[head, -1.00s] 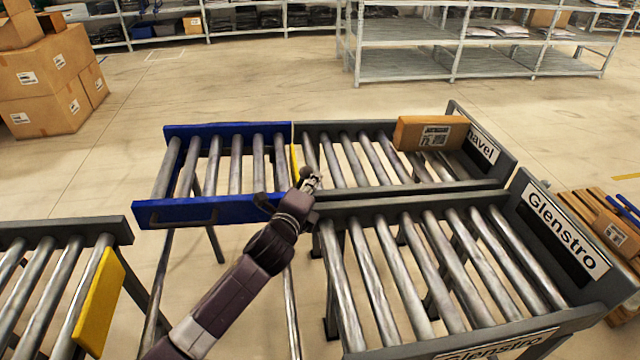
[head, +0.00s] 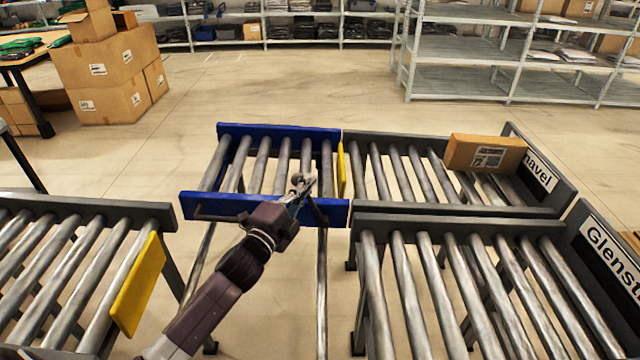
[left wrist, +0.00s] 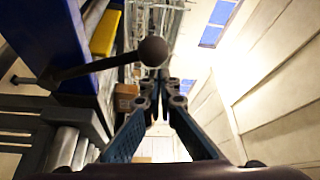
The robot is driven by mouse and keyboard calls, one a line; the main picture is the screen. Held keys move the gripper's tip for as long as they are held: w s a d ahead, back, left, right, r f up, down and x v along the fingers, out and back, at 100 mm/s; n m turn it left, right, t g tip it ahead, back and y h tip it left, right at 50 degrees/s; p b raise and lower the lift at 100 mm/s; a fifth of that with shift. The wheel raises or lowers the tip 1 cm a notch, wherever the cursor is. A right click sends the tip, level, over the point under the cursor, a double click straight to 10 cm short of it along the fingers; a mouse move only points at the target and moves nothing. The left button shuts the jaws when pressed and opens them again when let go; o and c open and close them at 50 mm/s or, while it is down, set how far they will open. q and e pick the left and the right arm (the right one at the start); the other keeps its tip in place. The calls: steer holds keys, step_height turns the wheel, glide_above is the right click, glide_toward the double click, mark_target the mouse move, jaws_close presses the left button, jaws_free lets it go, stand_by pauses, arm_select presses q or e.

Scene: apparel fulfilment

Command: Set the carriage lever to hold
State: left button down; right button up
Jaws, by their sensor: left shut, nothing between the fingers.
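The blue roller carriage (head: 265,205) stands at the middle of the head view, in line with the grey lane behind on the right. In the left wrist view the lever's round dark knob (left wrist: 153,51) sits on a rod coming from the blue rail (left wrist: 67,45), just above and left of my fingertips. My left gripper (head: 303,182) is shut and empty, near the lever; contact cannot be told. My right gripper is out of view.
A yellow stop plate (head: 341,169) stands at the carriage's right end. A cardboard box (head: 484,153) lies on the far grey lane. Another grey lane (head: 480,222) runs in front of it. A roller conveyor (head: 85,205) with a yellow plate is at left.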

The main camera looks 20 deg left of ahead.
arm_select(q)
steer(key=shift+s+a+f, duration=0.2)
steer(key=shift+s+a, duration=0.05)
steer(key=shift+a, duration=0.35)
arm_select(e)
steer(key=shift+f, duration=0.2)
arm_select(q)
steer(key=shift+a+f, duration=0.1)
steer(key=shift+a, duration=0.05)
